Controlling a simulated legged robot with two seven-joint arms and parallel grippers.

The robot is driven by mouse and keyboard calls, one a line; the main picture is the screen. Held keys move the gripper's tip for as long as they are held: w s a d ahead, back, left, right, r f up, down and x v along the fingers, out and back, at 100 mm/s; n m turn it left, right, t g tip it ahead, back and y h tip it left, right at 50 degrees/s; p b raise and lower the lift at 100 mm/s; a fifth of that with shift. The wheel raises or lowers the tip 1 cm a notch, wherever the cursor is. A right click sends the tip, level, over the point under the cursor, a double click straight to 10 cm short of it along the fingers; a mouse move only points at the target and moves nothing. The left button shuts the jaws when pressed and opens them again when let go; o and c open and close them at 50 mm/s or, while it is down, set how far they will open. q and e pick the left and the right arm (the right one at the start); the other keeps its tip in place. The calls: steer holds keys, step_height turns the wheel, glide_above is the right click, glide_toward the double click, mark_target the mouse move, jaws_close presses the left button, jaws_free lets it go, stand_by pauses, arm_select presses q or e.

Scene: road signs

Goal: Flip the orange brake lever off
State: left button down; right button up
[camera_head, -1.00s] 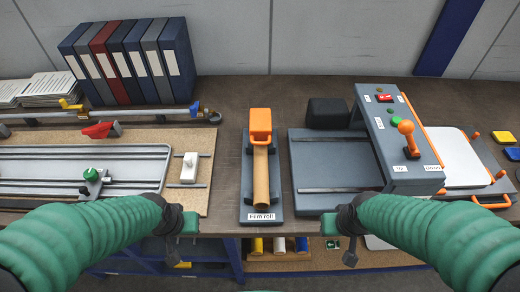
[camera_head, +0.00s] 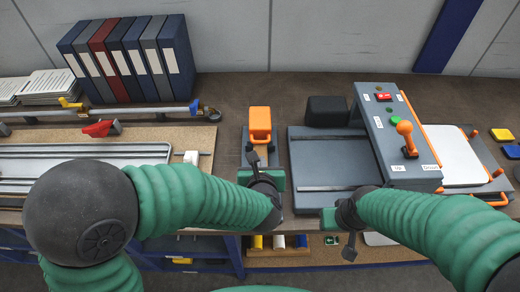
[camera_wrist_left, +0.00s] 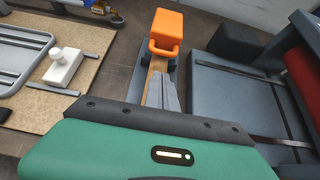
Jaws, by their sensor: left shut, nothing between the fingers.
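An orange block with a loop handle (camera_head: 260,119) sits at the far end of the narrow grey film roll stand (camera_head: 247,137). It also shows in the left wrist view (camera_wrist_left: 166,28), its loop toward me over the tan roll (camera_wrist_left: 153,88). My left gripper (camera_head: 254,158) is shut and empty, above the roll and on the near side of the orange block, apart from it. Its fingers show in the left wrist view (camera_wrist_left: 170,92). Another orange lever (camera_head: 405,131) stands on the sloped grey panel. My right gripper (camera_head: 350,247) hangs at the table's front edge; its jaw opening is unclear.
The grey flat bed (camera_head: 330,160) and panel (camera_head: 392,125) stand right of the roll stand, with a black block (camera_head: 327,110) behind. Left are a corkboard with a metal frame (camera_head: 60,155), a rail with a red clamp (camera_head: 99,129) and binders (camera_head: 130,60).

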mark_target(260, 150)
arm_select(q)
steer(key=x, duration=1)
steer(key=shift+p, duration=0.35)
steer(key=shift+r, duration=0.1)
